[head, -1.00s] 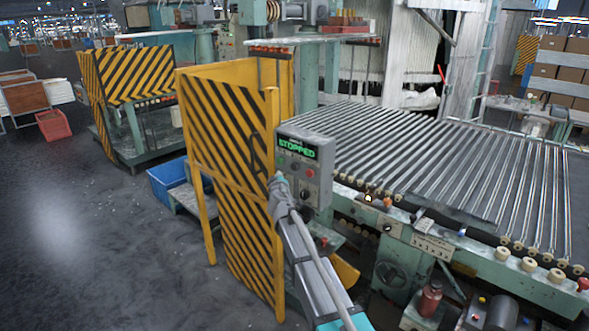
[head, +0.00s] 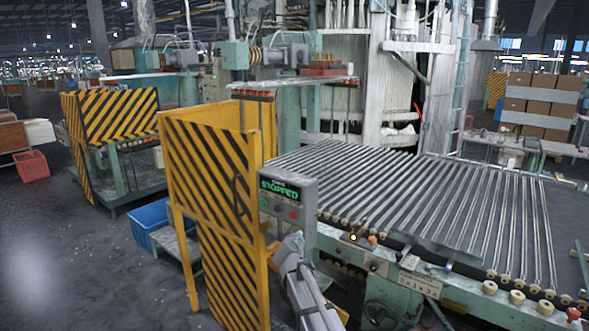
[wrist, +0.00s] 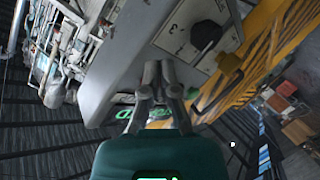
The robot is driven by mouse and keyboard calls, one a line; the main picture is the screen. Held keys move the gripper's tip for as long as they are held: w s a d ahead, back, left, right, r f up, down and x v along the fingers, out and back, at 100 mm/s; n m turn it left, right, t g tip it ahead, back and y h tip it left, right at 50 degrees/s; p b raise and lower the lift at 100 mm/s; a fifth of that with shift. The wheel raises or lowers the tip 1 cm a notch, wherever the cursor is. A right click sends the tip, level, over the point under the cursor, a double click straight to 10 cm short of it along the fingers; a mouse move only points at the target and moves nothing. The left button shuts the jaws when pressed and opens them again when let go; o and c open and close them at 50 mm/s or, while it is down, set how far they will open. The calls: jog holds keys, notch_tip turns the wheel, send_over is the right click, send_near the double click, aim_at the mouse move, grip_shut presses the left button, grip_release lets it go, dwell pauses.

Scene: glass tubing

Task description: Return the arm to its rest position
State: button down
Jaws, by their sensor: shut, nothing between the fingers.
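My arm (head: 308,292) reaches up from the bottom of the head view. Its end, my gripper (head: 292,243), shows just below the grey control box (head: 287,206). The box's display reads STOPPED in green. In the wrist view my gripper (wrist: 158,68) has its two fingers together and empty. The control box (wrist: 195,45) appears turned over behind the fingers, with a dark knob on it. Part of its green display (wrist: 128,112) shows beside the fingers. I cannot tell the exact gap between gripper and box.
A yellow guard (head: 222,160) with black stripes stands left of the arm. The roller conveyor (head: 420,205) lies to the right. A blue bin (head: 150,222) sits on the floor behind the guard. Open floor (head: 80,270) is at the left.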

jog(key=s+d+f+m+g+h, duration=0.2)
jog(key=s+d+f+m+g, duration=0.3)
jog(key=s+d, duration=0.5)
jog(key=s+d+f+g+y, duration=0.1)
jog(key=s+d+f+g, duration=0.1)
jog(key=s, duration=0.6)
jog(key=s+d+f+m+g+y, duration=0.1)
jog(key=s+d+f+g+y, duration=0.1)
jog(key=s, duration=0.7)
jog(key=s+d+f+g+y, duration=0.1)
jog(key=s+f+g, duration=0.3)
jog(key=s, duration=0.4)
jog(key=shift+s+d+f+g+y, duration=0.2)
jog(key=shift+d+f+g+y, duration=0.1)
jog(key=shift+d+g, duration=0.4)
jog(key=shift+r, duration=0.1)
